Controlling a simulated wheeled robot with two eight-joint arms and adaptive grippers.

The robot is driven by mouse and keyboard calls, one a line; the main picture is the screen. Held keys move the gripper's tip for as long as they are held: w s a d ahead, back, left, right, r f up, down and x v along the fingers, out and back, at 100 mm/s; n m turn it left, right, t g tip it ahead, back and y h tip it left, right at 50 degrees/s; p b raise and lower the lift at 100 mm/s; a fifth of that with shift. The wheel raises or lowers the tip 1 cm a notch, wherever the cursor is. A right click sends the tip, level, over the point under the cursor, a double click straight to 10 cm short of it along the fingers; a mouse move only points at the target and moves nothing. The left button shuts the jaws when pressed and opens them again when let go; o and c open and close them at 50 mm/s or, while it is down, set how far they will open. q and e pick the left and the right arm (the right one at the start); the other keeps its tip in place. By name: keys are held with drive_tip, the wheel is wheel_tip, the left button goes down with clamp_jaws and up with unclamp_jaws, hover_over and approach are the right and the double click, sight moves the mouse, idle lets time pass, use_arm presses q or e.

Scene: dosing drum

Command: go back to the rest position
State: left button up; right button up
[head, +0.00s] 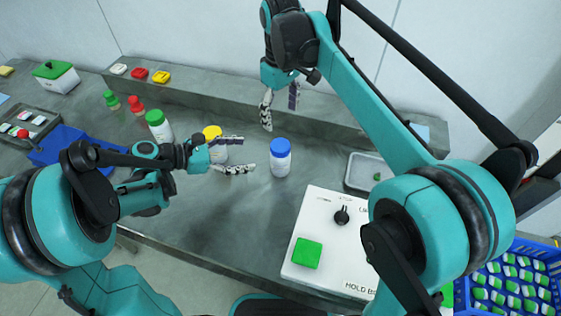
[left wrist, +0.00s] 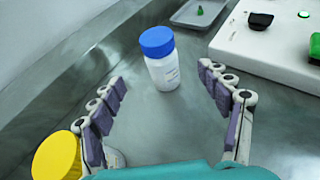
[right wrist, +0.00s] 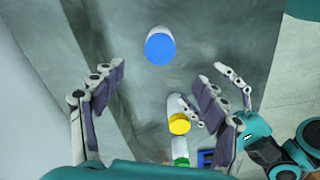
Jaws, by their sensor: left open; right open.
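My left gripper (head: 236,155) is open and low over the grey bench, its fingers pointing right. The white bottle with a blue cap (head: 280,158) stands upright just beyond its fingertips; in the left wrist view the bottle (left wrist: 160,60) is ahead of the open fingers, apart from them. My right gripper (head: 281,105) is open and empty, raised above the back of the bench with its fingers down. In the right wrist view the blue-capped bottle (right wrist: 160,46) is seen from above, beyond the fingers. A yellow-capped bottle (head: 212,136) stands behind my left gripper, partly hidden by it.
A white control box (head: 330,235) with a green button and black knob stands front right. Behind it is a grey tray (head: 368,172). A green-capped bottle (head: 159,126) and small red and green bottles stand left. A blue crate (head: 510,285) of green-topped items is at right.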

drive_tip(key=shift+d, duration=0.1)
idle(0.3)
